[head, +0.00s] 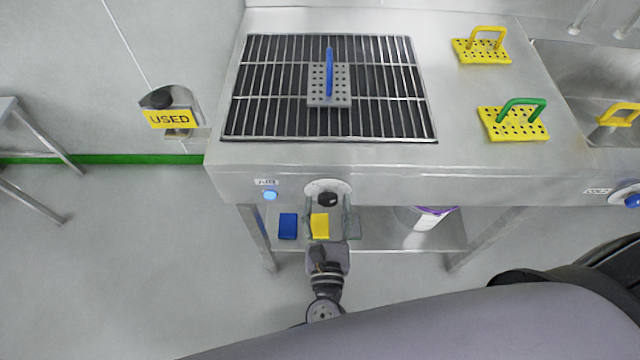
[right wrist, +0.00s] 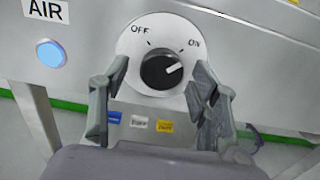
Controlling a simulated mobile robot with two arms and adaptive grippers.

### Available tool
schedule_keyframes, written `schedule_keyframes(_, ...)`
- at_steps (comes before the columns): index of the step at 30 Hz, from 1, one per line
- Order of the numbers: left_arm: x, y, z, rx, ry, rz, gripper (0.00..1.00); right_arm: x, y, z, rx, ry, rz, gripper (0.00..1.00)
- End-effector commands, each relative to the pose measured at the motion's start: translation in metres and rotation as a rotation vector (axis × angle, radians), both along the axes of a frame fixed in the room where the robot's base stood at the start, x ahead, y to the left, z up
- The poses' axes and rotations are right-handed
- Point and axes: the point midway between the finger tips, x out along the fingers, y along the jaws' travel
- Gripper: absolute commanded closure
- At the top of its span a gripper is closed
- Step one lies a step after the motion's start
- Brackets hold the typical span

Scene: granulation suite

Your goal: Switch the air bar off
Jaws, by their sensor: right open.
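The air knob (head: 328,199) is a black round dial on a white plate on the front of the steel bench. In the right wrist view the knob (right wrist: 160,71) has a white mark pointing up and right toward ON, with OFF at the upper left. The AIR label (right wrist: 45,12) and a lit blue lamp (right wrist: 51,53) are to its left; the lamp (head: 270,195) also shows in the head view. My right gripper (head: 331,226) is open in front of the knob. In the wrist view its fingers (right wrist: 160,80) stand either side of the dial, apart from it. My left gripper is not in view.
A grille (head: 270,90) on the bench carries a grey perforated block with a blue handle (head: 330,72). Yellow perforated blocks (head: 513,123) stand to the right. A COLD knob (head: 632,200) is at the far right. A lower shelf (head: 385,236) lies below. A USED sign (head: 169,118) is left.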

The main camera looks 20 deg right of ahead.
Motion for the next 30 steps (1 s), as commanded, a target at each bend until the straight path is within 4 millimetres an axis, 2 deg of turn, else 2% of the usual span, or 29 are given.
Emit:
schedule_keyframes(12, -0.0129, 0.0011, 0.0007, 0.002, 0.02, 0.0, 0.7, -0.0008, -0.0029, -0.0004, 0.001, 0.001, 0.0, 0.44)
schedule_keyframes(30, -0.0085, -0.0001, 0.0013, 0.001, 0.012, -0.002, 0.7, -0.0009, -0.0028, -0.0002, 0.001, 0.0, 0.0, 0.84)
